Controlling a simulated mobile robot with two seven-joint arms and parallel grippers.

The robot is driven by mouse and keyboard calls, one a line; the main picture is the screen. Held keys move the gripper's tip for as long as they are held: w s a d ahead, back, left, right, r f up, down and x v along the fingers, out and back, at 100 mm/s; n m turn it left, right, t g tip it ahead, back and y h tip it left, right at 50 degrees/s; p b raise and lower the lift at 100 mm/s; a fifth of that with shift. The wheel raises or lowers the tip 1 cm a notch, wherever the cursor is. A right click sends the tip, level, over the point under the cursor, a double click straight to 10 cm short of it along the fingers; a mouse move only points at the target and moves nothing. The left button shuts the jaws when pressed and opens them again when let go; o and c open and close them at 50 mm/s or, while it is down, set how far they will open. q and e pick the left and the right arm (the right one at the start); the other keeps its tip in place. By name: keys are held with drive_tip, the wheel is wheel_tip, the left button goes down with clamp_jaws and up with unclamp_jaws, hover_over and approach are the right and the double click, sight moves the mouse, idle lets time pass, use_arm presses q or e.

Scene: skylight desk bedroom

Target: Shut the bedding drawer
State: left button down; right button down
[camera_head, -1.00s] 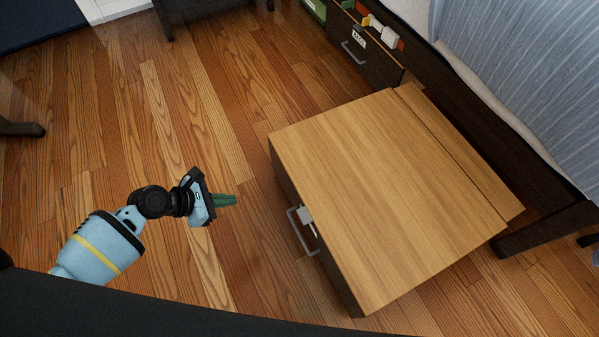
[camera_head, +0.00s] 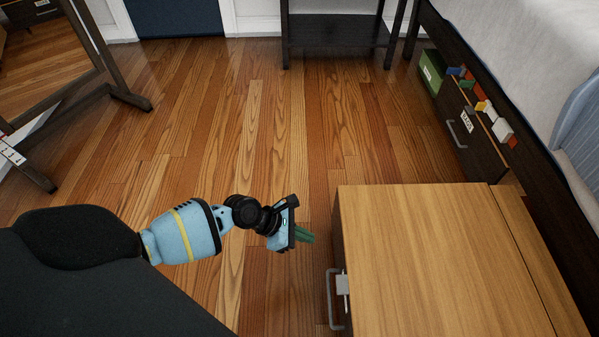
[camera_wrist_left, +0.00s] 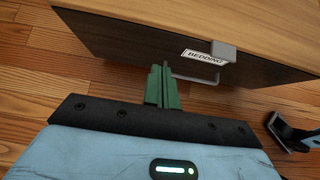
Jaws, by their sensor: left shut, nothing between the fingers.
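The bedding drawer (camera_head: 430,260) stands pulled out from the bed, a large box with a light wood top and dark front. In the left wrist view its dark front (camera_wrist_left: 130,43) carries a BEDDING label (camera_wrist_left: 203,57) and a grey handle (camera_wrist_left: 198,79). The handle also shows in the head view (camera_head: 331,300). My left gripper (camera_head: 305,236) is shut and empty, its green fingers pointing at the drawer front, with a gap between. The fingers (camera_wrist_left: 161,72) show left of the handle in the wrist view. A black and light-blue part, probably my right gripper (camera_wrist_left: 287,130), shows at that view's right edge; its jaws are unclear.
Another dark drawer (camera_head: 469,140) with a grey handle lies further along the bed, with small coloured things in it and a green box (camera_head: 431,73) beyond. A dark shelf stand (camera_head: 338,31) and a mirror frame (camera_head: 125,90) stand at the back. The floor between is clear.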

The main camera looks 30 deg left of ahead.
sight(343, 244)
use_arm(q)
drive_tip(key=w+d+f+b, duration=0.1)
drive_tip(key=d, duration=0.1)
drive_tip(key=w+d+f+b, duration=0.1)
drive_tip(key=d, duration=0.1)
drive_tip(key=w+d+f+b, duration=0.1)
drive_tip(key=w+d, duration=0.1)
drive_tip(key=shift+f, duration=0.1)
drive_tip(key=shift+d, duration=0.1)
drive_tip(key=shift+w, duration=0.1)
